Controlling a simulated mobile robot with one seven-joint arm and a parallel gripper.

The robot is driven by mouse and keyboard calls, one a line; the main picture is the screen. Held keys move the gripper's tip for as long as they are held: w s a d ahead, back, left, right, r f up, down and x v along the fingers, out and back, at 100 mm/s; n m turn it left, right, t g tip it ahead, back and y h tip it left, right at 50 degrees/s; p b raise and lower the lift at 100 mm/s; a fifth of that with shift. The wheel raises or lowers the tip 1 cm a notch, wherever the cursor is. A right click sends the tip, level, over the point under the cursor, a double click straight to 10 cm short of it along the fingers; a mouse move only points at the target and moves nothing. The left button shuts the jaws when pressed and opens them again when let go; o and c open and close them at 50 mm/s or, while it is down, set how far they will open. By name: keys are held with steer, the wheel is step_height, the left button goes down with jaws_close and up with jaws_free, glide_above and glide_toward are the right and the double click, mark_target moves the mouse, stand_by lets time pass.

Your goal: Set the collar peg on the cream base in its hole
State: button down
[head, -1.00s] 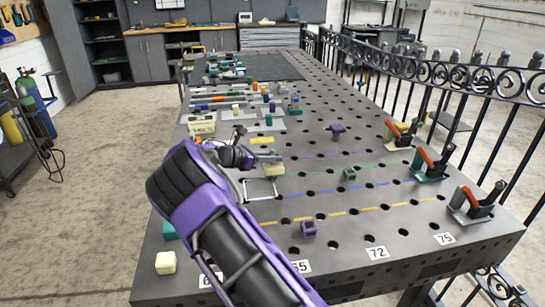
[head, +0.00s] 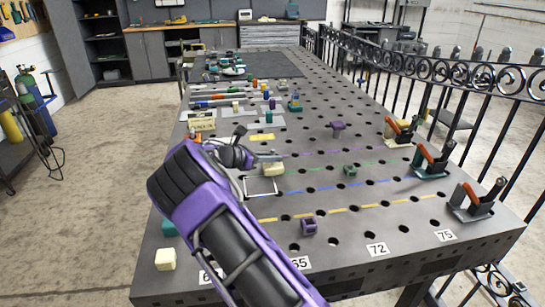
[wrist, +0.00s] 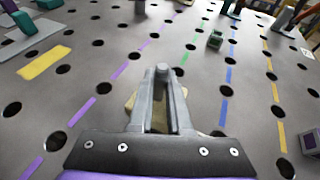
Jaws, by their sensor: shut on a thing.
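My gripper (head: 268,157) is low over the middle of the perforated table and shut on a cream piece (head: 273,170). The cream piece sits just below the fingertips. In the wrist view my gripper (wrist: 163,75) points ahead with its fingers close together, and only slivers of the cream piece (wrist: 129,101) show beside them. The fingers hide most of it, and I cannot make out a collar or a peg shaft. I cannot tell whether its underside touches the table or a hole. The perforated table (head: 400,205) has many dark round holes.
A white square outline (head: 261,187) lies just in front of the gripper. A green block (head: 350,171), a purple block (head: 308,225) and a purple piece (head: 338,130) stand to the right. Toggle clamps (head: 432,162) line the right edge. A cream block (head: 165,259) is at the near left.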

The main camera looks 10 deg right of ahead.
steer(key=shift+f, duration=0.7)
steer(key=c, duration=0.8)
jaws_free()
steer(key=shift+f, duration=0.15)
steer(key=shift+a, duration=0.1)
steer(key=v, duration=1.7)
steer(key=shift+a+p, duration=0.1)
steer(key=shift+p, duration=0.2)
